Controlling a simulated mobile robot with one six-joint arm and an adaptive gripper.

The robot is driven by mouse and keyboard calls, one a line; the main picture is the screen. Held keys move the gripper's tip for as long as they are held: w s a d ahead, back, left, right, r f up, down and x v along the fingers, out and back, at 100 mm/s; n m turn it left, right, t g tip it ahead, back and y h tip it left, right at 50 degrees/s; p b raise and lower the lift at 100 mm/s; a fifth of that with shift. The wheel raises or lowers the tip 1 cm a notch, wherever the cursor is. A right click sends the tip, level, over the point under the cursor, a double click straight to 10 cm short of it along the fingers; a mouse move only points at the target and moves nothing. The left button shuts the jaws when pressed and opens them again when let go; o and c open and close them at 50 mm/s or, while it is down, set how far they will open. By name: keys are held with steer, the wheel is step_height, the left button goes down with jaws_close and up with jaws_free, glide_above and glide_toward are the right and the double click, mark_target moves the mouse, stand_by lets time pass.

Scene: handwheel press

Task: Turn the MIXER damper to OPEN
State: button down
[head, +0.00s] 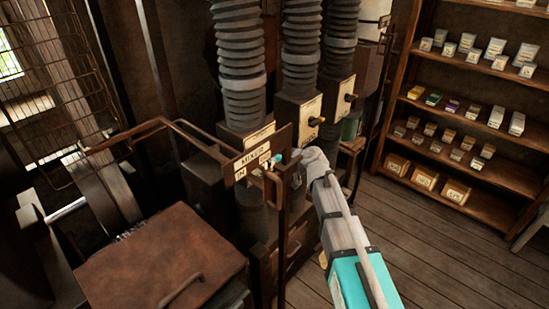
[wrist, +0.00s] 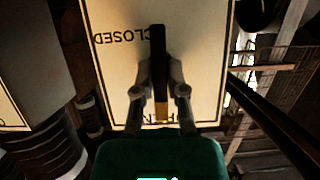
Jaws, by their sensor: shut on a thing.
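The MIXER sign (head: 258,158) hangs on a brown plate in the middle of the head view. In the wrist view the damper's pale label plate (wrist: 110,75) shows upside down, with CLOSED at the top and a partly hidden word, seemingly OPEN, at the bottom. A dark lever (wrist: 158,55) with a brass-coloured end lies upright in the picture across the plate, its brass end toward the bottom word. My gripper (wrist: 160,93) is shut on the lever, one finger on each side. In the head view the sign and my wrist hide most of this lever.
Two more damper boxes with yellow-knobbed levers (head: 315,121) (head: 349,97) stand behind under ribbed ducts (head: 299,45). A bent metal rail (head: 165,122) runs left of the sign. A brown cabinet top (head: 165,258) lies at lower left. Shelves (head: 470,125) stand right, with open floor before them.

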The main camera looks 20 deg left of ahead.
steer(key=shift+s+a+r, duration=0.1)
stand_by(0.4)
steer(key=c, duration=0.7)
jaws_free()
steer(key=shift+s, duration=0.15)
steer(key=s+d+f+m+g+h+b, duration=0.1)
steer(key=s+d+f+m+h, duration=0.3)
steer(key=d, duration=1.1)
steer(key=s+d+f+m+g+h+b, duration=0.1)
steer(key=s+d+f+m+h, duration=0.3)
steer(key=d, duration=1.1)
steer(key=s+d+f+m+g+h+b, duration=0.1)
steer(key=s+d+f+m+g+h, duration=0.2)
steer(key=s+d, duration=0.5)
steer(key=shift+d+f+m+h, duration=0.25)
steer(key=shift+d+f+m, duration=0.25)
steer(key=shift+d, duration=0.65)
steer(key=shift+d+f+m+h, duration=0.3)
steer(key=shift+d+f, duration=0.35)
steer(key=shift+d, duration=0.45)
steer(key=shift+d+f+m+h, duration=0.25)
steer(key=shift+d+f+m, duration=0.25)
steer(key=shift+d, duration=0.65)
